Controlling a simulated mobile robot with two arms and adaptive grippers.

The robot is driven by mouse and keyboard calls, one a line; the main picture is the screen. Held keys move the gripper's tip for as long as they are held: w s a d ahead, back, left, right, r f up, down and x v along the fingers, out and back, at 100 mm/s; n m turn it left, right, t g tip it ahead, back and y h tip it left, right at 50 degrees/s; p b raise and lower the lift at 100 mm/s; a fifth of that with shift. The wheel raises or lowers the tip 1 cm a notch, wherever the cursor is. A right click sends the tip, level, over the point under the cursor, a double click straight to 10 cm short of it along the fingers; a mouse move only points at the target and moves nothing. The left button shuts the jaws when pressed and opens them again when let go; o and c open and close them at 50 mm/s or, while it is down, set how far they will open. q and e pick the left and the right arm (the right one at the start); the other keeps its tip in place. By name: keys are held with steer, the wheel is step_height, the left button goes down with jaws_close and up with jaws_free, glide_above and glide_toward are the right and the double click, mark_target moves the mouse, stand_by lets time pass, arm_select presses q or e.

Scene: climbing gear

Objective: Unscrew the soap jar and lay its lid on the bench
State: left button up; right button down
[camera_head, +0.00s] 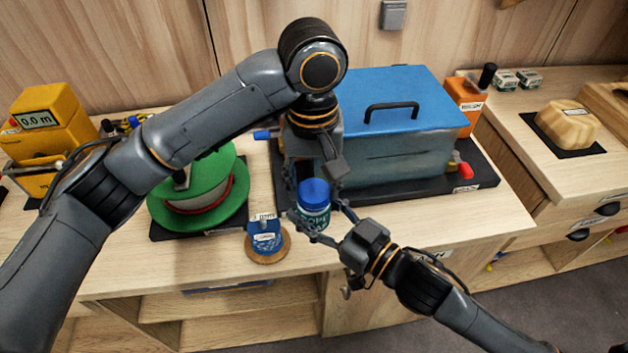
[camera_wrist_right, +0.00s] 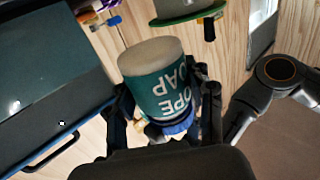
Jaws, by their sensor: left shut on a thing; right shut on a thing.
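The soap jar (camera_head: 314,217) has a teal body with white lettering and a blue lid (camera_head: 314,190), which sits on its top. My left gripper (camera_head: 313,180) reaches down from above, shut with its fingers at the lid; the exact contact is partly hidden. My right gripper (camera_head: 322,222) comes from the lower right, shut on the jar body, one finger on each side. In the right wrist view the jar (camera_wrist_right: 165,85) shows its pale underside, with the blue lid (camera_wrist_right: 180,125) at the far end. The bench (camera_head: 120,262) is below.
A blue-lidded box (camera_head: 395,150) stands on a black mat close behind the jar. Bare bench lies left of the wooden round and towards the right front.

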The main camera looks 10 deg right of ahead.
arm_select(q)
steer(key=shift+w+a+n, duration=0.1)
steer(key=shift+w+n, duration=0.1)
steer(key=shift+n, duration=1)
arm_select(e)
steer(key=shift+s+a+r, duration=0.15)
arm_select(q)
steer(key=shift+r, duration=0.15)
steer(key=shift+r, duration=0.65)
steer(key=shift+s+r, duration=0.1)
steer(key=shift+r, duration=0.25)
